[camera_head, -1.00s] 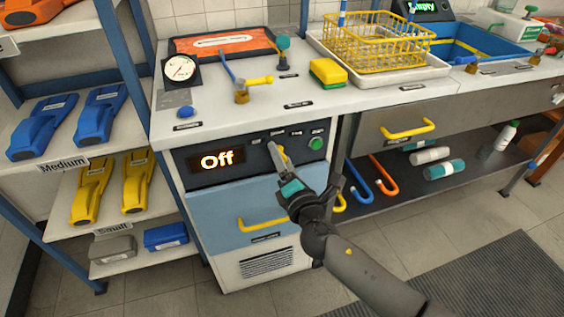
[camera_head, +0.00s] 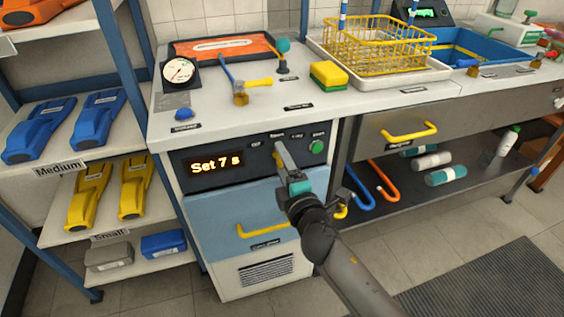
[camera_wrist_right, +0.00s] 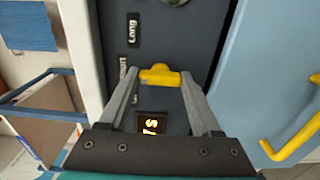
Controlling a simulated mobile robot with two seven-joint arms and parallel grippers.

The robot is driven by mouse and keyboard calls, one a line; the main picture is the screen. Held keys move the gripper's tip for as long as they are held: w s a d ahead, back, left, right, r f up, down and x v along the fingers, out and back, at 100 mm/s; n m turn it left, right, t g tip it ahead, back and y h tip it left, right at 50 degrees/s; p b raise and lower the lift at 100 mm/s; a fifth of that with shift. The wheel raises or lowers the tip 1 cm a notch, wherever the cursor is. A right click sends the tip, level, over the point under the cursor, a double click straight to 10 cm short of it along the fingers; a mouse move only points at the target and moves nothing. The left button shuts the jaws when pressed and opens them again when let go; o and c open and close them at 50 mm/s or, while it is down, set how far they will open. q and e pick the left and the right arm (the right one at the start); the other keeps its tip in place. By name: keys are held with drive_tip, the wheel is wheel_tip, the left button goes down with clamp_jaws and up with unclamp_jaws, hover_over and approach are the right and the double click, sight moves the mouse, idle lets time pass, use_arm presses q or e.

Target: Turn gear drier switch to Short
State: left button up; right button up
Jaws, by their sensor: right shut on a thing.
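The gear drier is a cabinet (camera_head: 255,210) with a dark control panel, and its display (camera_head: 216,164) reads "Set 7 s". Its yellow switch knob (camera_wrist_right: 160,75) sits between the fingers of my right gripper (camera_head: 281,152). In the wrist view my right gripper (camera_wrist_right: 160,82) is shut on the knob, one finger at each end. The label "Long" (camera_wrist_right: 132,30) shows above the knob, and the "Short" label (camera_wrist_right: 123,68) is partly hidden by a finger. In the head view the gripper covers most of the knob. My left gripper is not in view.
A green button (camera_head: 317,146) is just right of the knob. A yellow drawer handle (camera_head: 262,230) sticks out below the panel. The bench top above holds a gauge (camera_head: 179,71), a sponge (camera_head: 329,75) and a yellow rack (camera_head: 380,42). A shelf unit stands at the left.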

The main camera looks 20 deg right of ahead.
idle(0.3)
drive_tip(key=o, duration=1.4)
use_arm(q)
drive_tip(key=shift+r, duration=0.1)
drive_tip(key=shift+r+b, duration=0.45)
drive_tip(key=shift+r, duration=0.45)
use_arm(e)
drive_tip(key=shift+s+d, duration=0.15)
drive_tip(key=shift+s, duration=3.7)
drive_tip(key=shift+s+d, duration=0.15)
drive_tip(key=shift+s, duration=3.65)
